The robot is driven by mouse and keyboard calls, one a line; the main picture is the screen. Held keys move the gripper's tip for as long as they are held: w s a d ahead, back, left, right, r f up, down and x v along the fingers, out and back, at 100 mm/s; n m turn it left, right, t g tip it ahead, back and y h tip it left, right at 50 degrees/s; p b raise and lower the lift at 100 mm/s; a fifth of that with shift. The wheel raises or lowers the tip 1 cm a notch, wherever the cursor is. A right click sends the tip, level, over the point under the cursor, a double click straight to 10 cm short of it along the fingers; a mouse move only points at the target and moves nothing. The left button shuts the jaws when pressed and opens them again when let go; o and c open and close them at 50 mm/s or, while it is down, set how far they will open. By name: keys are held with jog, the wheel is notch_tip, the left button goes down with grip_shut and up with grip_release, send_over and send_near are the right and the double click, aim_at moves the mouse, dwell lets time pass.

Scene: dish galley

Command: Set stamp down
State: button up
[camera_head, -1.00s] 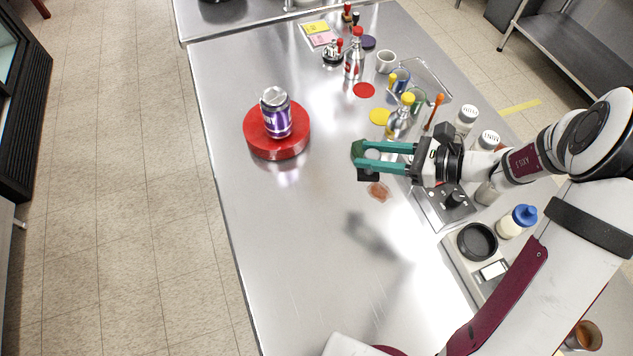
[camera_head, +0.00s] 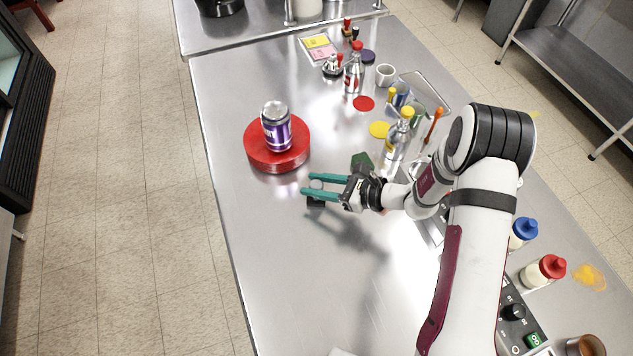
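My gripper (camera_head: 313,185) reaches left over the table, its teal fingers on either side of the stamp, which has a pale round knob and a dark block-like base (camera_head: 316,201). It appears shut on the stamp and holds it roughly upright. A shadow falls on the metal table to the lower right, so the stamp seems to be above the surface; the exact gap is hard to tell. The red round stand (camera_head: 262,157) with a purple can (camera_head: 277,128) on it is up and left of my gripper.
A dark green item (camera_head: 361,162) lies just right of my gripper. Bottles, a yellow disc (camera_head: 379,130), a red disc (camera_head: 363,103) and cups stand farther back right. Red-capped (camera_head: 544,270) and blue-capped bottles stand at right. The front left tabletop (camera_head: 290,280) is clear.

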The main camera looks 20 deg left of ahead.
jog(key=o, duration=0.4)
jog(key=shift+o, duration=0.2)
jog(key=shift+d+r, duration=0.2)
jog(key=v, duration=1.2)
jog(key=s+d+r+n+g+h, duration=0.2)
jog(key=s+r+n+g+h, duration=0.15)
jog(key=s+r+n, duration=0.55)
jog(key=s+d+r+n+t+h, duration=0.3)
jog(key=s+d+h, duration=0.5)
jog(key=s+d, duration=0.2)
jog(key=s, duration=0.2)
jog(key=shift+s+d+r, duration=0.3)
jog(key=shift+s+d, duration=0.1)
